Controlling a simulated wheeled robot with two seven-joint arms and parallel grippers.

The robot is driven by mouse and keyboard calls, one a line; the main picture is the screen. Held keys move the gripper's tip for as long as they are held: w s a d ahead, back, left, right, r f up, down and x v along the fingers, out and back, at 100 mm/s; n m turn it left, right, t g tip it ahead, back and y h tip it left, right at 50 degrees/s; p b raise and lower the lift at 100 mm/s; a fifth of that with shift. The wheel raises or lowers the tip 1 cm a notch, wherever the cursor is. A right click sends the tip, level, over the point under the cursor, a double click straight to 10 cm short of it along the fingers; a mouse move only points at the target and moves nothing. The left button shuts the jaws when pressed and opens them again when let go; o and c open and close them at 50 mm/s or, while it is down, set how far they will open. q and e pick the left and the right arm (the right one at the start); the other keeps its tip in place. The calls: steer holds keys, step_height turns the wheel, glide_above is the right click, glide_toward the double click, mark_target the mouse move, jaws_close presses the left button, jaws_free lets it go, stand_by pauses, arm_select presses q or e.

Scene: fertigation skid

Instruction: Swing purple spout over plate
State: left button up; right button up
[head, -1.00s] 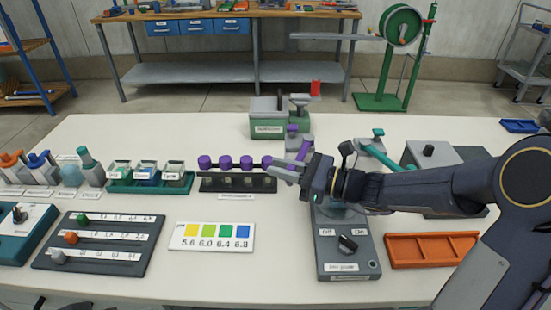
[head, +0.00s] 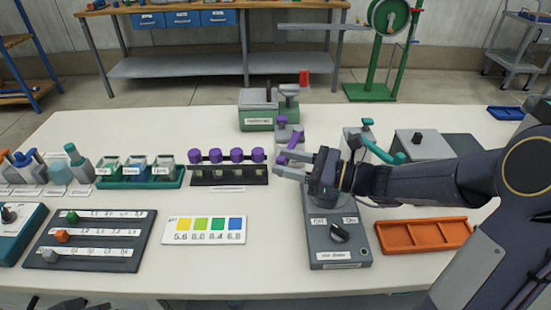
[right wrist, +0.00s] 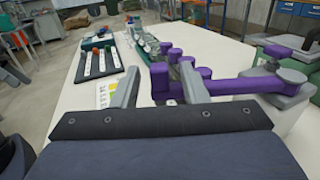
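The purple spout (head: 291,147) reaches from a grey stand (head: 290,134) towards my right gripper in the head view. In the right wrist view the spout (right wrist: 240,86) runs left from its grey pivot, passes beyond one finger, and its thick end shows between the fingers. My right gripper (head: 279,162) is open around that end; I cannot tell if it touches. The stir plate (head: 337,245), a grey unit with a black knob, lies under my right forearm, which hides part of its top. Dark parts at the lower left edge may be my left gripper (head: 78,304); its fingers are not clear.
A rack with several purple knobs (head: 237,155) stands just left of my right gripper. A green-grey box (head: 257,116) is behind the spout stand. An orange tray (head: 424,237) lies right of the stir plate. White table is bare between the colour chart (head: 204,230) and the stir plate.

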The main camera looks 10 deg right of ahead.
steer(key=v, duration=0.4)
